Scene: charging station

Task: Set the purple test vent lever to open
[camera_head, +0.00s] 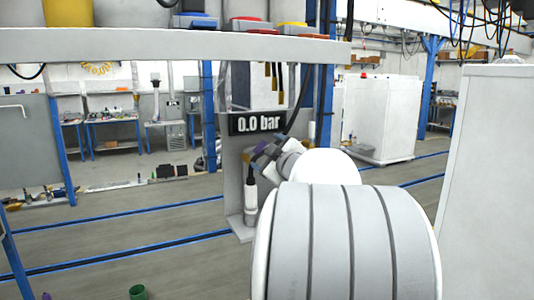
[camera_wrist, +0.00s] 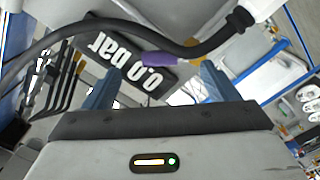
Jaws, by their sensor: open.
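The purple test vent lever (camera_wrist: 153,59) shows in the wrist view as a short purple bar, next to the black display sign reading 0.0 bar (camera_wrist: 160,77). My gripper (camera_wrist: 159,70) is open, with one blue-grey finger on each side of the lever in the picture. Whether the lever is at the depth of the fingertips I cannot tell. In the head view my gripper (camera_head: 264,155) is in front of the grey station panel, below the 0.0 bar display (camera_head: 257,123). A small purple patch shows at the gripper there, and my arm hides part of the panel.
A black cable (camera_wrist: 130,29) with a white plug (camera_wrist: 255,10) crosses close to the fingers in the wrist view. A black-and-white connector (camera_head: 251,205) hangs at the panel in the head view. A white cabinet (camera_head: 490,180) stands at the right. Open floor lies at the left.

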